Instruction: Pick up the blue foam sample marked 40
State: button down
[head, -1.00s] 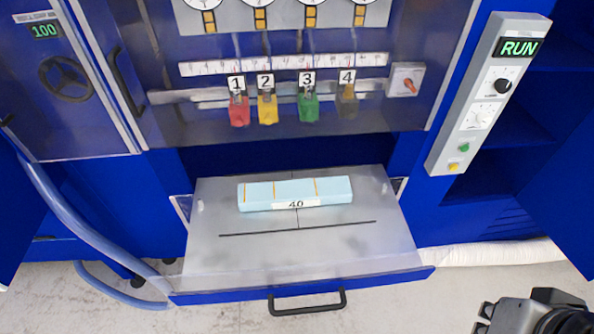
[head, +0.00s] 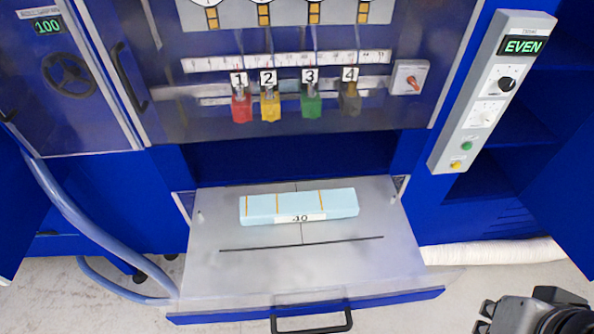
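The light blue foam sample (head: 299,205) with a white label reading 40 lies on the grey tray of the pulled-out drawer (head: 300,268). It has thin orange lines across it and lies lengthwise from left to right, behind a dark line on the tray. Part of my arm or gripper (head: 540,314) shows dark at the bottom right corner, well away from the foam. Its fingertips are not clearly seen, so I cannot tell whether it is open or shut.
Numbered red, yellow, green and dark grey tags (head: 311,104) hang behind the drawer. A control panel (head: 492,90) on the right reads EVEN. A blue hose (head: 88,232) runs down the left. The drawer's black handle (head: 312,322) sticks out in front. The tray around the foam is clear.

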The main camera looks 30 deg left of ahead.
aim_at(295, 207)
jog(key=u, duration=1.45)
jog(key=i+l+z, duration=0.2)
jog(key=l, duration=0.25)
